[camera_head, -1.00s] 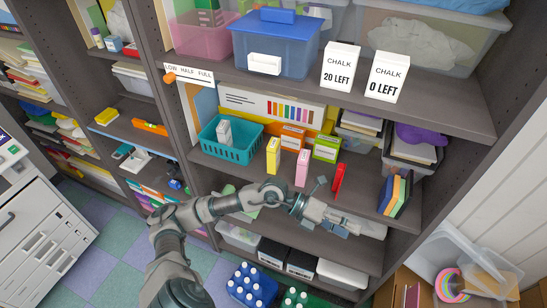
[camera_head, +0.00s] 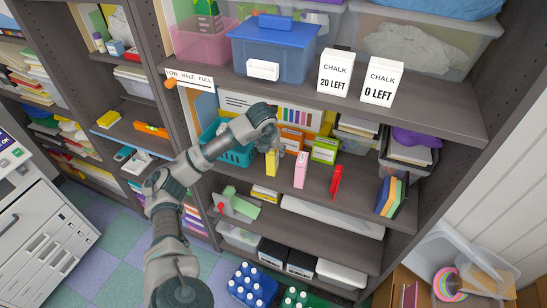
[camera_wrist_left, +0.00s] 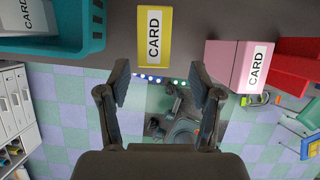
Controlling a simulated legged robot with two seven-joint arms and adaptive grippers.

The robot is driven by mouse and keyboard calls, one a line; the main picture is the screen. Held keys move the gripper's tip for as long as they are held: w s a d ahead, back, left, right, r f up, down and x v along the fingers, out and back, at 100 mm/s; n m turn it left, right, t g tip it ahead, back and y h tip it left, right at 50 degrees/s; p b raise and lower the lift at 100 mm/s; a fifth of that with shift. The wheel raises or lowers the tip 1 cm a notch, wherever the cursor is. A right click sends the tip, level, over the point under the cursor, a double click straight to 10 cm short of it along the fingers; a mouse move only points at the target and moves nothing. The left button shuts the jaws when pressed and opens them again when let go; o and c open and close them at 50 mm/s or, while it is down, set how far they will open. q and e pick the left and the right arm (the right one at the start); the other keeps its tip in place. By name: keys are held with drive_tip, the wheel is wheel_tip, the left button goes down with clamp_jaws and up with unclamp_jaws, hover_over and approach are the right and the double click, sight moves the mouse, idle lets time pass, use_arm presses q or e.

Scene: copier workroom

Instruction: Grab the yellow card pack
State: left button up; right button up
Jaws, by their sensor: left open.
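The yellow card pack (camera_head: 271,161) stands upright on the middle shelf, between the teal basket and the pink card pack (camera_head: 301,170). In the left wrist view the yellow card pack (camera_wrist_left: 154,37) lies ahead of my left gripper (camera_wrist_left: 162,78), roughly centred between its two spread fingers. The gripper is open and empty, and the pack is beyond the fingertips. In the head view the left forearm reaches up to the shelf, and the fingers are mostly hidden behind the wrist and arm. My right gripper is not in view.
The teal basket (camera_head: 238,155) is close on the left, partly behind my arm. A red item (camera_head: 336,181) stands right of the pink pack. Orange and green boxes (camera_head: 325,150) stand behind. The shelf above carries a blue-lidded bin (camera_head: 273,50) and chalk boxes (camera_head: 336,72).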

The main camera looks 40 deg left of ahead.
use_arm(q)
drive_tip(key=shift+w+a, duration=0.45)
drive_tip(key=shift+w, duration=0.35)
drive_tip(key=shift+w+a+f, duration=0.1)
drive_tip(key=shift+a+f, duration=0.1)
drive_tip(key=shift+f, duration=0.05)
drive_tip(key=x, duration=0.4)
drive_tip(key=shift+a+f, duration=0.1)
drive_tip(key=shift+a, duration=0.3)
drive_tip(key=shift+w+f, duration=0.15)
drive_tip(key=shift+f, duration=0.2)
drive_tip(key=shift+d+r, duration=0.15)
drive_tip(key=shift+d, duration=0.3)
drive_tip(key=c, duration=1.2)
clamp_jaws()
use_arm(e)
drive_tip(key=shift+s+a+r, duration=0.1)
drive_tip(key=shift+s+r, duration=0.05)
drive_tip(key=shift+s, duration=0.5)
use_arm(q)
drive_tip(key=shift+a, duration=0.3)
